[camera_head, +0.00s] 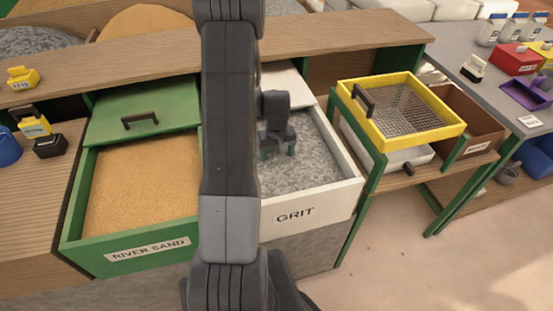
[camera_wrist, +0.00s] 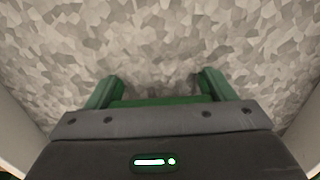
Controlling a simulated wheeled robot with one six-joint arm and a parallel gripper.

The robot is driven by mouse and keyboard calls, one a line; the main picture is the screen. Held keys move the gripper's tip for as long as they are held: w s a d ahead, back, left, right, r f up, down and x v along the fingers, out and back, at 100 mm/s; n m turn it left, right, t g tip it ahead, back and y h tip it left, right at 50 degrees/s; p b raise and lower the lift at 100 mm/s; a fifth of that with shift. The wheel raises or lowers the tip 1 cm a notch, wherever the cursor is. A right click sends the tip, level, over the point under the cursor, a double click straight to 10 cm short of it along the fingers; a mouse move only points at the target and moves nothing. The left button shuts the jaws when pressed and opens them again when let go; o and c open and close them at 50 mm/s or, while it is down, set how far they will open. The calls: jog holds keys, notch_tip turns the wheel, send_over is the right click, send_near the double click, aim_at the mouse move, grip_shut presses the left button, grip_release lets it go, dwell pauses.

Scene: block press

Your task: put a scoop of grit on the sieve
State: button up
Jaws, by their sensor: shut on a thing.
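The grit (camera_head: 318,150) is grey and lies in a white bin (camera_head: 335,200) labelled GRIT. My gripper (camera_head: 278,152) points down into this bin, its fingertips at the grit surface. In the wrist view the green fingers of my gripper (camera_wrist: 157,86) stand apart with grit (camera_wrist: 160,45) between and around them. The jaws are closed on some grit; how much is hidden. The sieve (camera_head: 445,131) has a yellow square frame, a wire mesh and a dark handle. It sits on a green-legged stand right of the bin, apart from my gripper.
A green river sand bin (camera_head: 75,215) stands left of the grit, partly behind my arm. A white tray (camera_head: 415,158) lies under the sieve. A brown bin (camera_head: 468,118) is right of the sieve. A wooden ledge (camera_head: 330,40) runs behind. A purple scoop (camera_head: 520,95) lies far right.

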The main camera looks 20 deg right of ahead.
jog(key=shift+s+f+t+b, duration=0.2)
jog(key=shift+f+t+b, duration=0.1)
jog(key=shift+t+b, duration=0.15)
notch_tip(320, 180, up, 22)
jog(key=s+p, duration=0.2)
jog(key=p, duration=1.1)
jog(key=shift+p, duration=0.3)
jog(key=shift+f, duration=0.15)
